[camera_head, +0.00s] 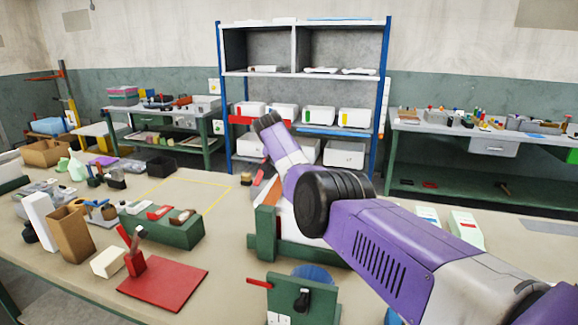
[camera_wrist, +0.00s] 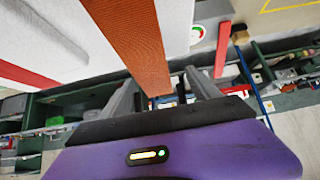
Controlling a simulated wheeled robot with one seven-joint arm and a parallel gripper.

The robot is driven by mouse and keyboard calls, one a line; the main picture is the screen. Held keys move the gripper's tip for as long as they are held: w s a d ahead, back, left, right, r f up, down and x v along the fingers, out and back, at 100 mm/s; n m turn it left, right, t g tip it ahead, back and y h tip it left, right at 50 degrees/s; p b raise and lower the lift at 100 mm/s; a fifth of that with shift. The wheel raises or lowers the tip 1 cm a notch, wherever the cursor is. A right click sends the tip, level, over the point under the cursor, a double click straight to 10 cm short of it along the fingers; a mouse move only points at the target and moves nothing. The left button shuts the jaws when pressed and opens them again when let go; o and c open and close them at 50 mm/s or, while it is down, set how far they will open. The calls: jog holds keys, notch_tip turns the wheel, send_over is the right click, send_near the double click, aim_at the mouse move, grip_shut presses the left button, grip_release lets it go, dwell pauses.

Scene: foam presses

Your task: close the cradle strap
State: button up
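The orange strap (camera_wrist: 130,40) runs down the wrist view, and its end lies in the gap between my gripper's fingers. My gripper (camera_wrist: 160,85) is open; a gap shows on both sides of the strap, and I cannot tell whether the strap is fully between the fingertips or beyond them. White surfaces (camera_wrist: 60,30) lie on both sides of the strap. In the head view, a green cradle (camera_head: 290,250) stands on the table, with a narrow orange piece (camera_head: 267,220) at its left end. My arm covers much of the cradle, and my gripper is not clearly visible there.
A green block with several tools (camera_head: 175,232), a red plate (camera_head: 165,288) and a brown box (camera_head: 70,232) stand left of the cradle. A green bracket with a black knob (camera_head: 285,300) is in front. A yellow outline (camera_head: 215,205) marks clear table behind.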

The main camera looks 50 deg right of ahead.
jog(key=shift+s, duration=0.1)
jog(key=shift+b+v, duration=0.3)
jog(key=shift+v, duration=3.55)
